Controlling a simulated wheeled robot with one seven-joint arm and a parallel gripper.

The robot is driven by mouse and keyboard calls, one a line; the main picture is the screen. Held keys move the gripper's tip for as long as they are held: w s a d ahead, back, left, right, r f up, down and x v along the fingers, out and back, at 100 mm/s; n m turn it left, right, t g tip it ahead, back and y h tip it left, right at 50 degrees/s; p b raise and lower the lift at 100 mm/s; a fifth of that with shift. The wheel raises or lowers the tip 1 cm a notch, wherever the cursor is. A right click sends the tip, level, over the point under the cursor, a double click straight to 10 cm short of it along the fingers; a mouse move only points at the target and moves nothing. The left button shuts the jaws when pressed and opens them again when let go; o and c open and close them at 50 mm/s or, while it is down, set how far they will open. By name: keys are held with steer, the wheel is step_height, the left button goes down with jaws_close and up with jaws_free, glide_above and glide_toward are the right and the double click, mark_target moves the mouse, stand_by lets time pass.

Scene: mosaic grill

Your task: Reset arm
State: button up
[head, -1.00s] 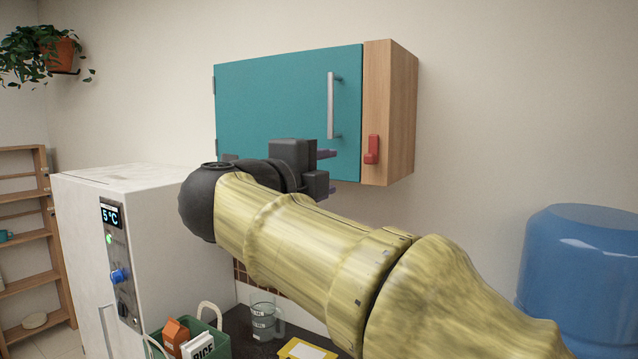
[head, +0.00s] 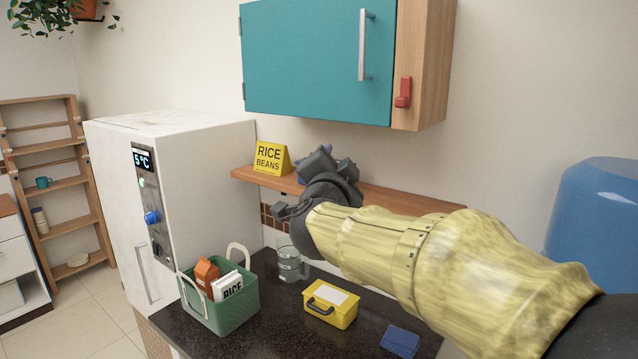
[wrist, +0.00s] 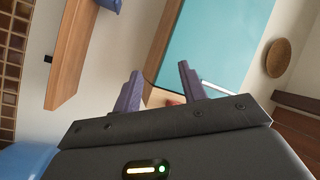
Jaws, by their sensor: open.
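My gripper (wrist: 162,92) shows in the wrist view with its two purple-grey fingers spread apart and nothing between them. Beyond the fingers are the teal cabinet door and the wall. In the head view my arm reaches in from the lower right, its yellow sleeve above the dark counter. The wrist end is in front of the wooden shelf, below the cabinet; the fingers are hard to make out there. The teal cabinet (head: 315,62) is shut, with a vertical metal handle (head: 363,45) and a red latch piece (head: 403,92) on its wooden side.
A rice-and-beans sign (head: 271,158) stands on the shelf (head: 385,197). A white fridge (head: 205,190) is left, a blue water bottle (head: 597,225) right.

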steer(key=s+d+f+n+g+y, duration=0.25)
steer(key=f+n+g, duration=0.2)
steer(key=f, duration=0.75)
steer(key=s+d+f+n+g+y, duration=0.25)
steer(key=f+n, duration=0.25)
steer(key=f, duration=0.8)
steer(key=s+d+f+n+g+h, duration=0.1)
steer(key=s+d+f+g, duration=0.2)
steer(key=s+f, duration=0.4)
steer(key=s+d+f+n+g+h, duration=0.1)
steer(key=s+d+f+g, duration=0.3)
steer(key=s, duration=0.7)
step_height(320, 180, down, 4)
steer(key=shift+g, duration=1.2)
steer(key=shift+n, duration=0.25)
steer(key=shift+c, duration=1.3)
